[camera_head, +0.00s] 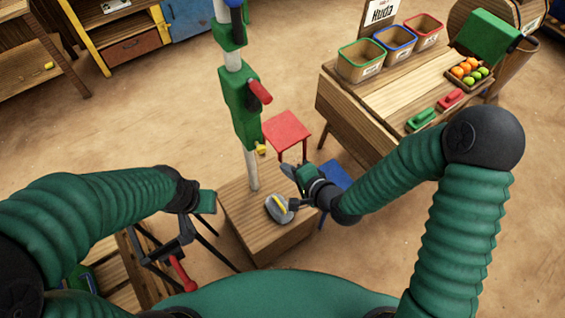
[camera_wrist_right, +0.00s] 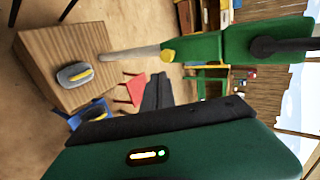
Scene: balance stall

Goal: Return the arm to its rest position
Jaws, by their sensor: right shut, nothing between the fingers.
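My right arm reaches in from the right, and its green and dark gripper (camera_head: 290,173) is above the right part of a wooden box. In the right wrist view its dark fingers (camera_wrist_right: 157,85) are together with nothing between them. A grey block with a yellow strip (camera_head: 279,208) lies on the wooden box (camera_head: 240,213), apart from the fingers; the block also shows in the right wrist view (camera_wrist_right: 75,75). My left arm comes in from the left and ends in a dark gripper (camera_head: 180,238) pointing down; its fingers are hard to make out.
A red stool (camera_head: 286,130) and a blue stool (camera_head: 334,175) stand near. A wooden stall table (camera_head: 395,90) at the right bears bins, fruit and red and green blocks. Sandy floor lies free behind.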

